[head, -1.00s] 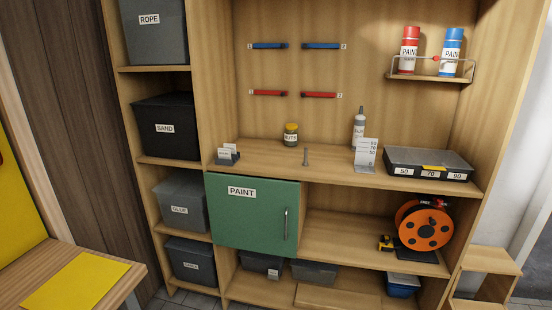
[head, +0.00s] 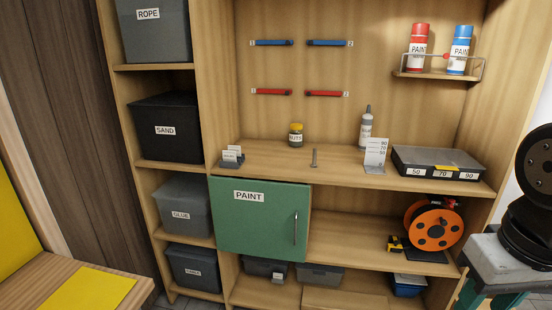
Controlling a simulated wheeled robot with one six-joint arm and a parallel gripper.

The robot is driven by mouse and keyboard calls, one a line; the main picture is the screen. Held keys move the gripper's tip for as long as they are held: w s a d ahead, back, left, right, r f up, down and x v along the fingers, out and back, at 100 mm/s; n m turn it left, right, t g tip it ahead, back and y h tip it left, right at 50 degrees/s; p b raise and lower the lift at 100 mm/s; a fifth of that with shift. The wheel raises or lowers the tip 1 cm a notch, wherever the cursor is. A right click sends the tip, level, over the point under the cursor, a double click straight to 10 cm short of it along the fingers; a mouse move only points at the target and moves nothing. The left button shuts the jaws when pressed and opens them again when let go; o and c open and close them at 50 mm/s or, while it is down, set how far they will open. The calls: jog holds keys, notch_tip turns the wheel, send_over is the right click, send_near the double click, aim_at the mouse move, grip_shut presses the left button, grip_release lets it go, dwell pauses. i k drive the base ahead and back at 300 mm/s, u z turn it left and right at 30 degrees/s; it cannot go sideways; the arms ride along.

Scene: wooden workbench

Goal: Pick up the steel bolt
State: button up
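A small grey steel bolt (head: 315,158) stands upright on the wooden worktop (head: 270,157). My gripper is not in view. A black jointed part, seemingly of my arm, shows at the right edge, far from the bolt.
A tray with sections labelled 50, 70 and 90 (head: 409,158) sits at the worktop's right. A grey bottle (head: 366,129) stands behind the gauge. Small card holders (head: 232,158) are at the left. A green PAINT door (head: 262,229) is shut below.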

aim_at(313, 164)
jog(key=z, duration=0.05)
jog(key=i, duration=1.15)
jog(key=z, duration=0.75)
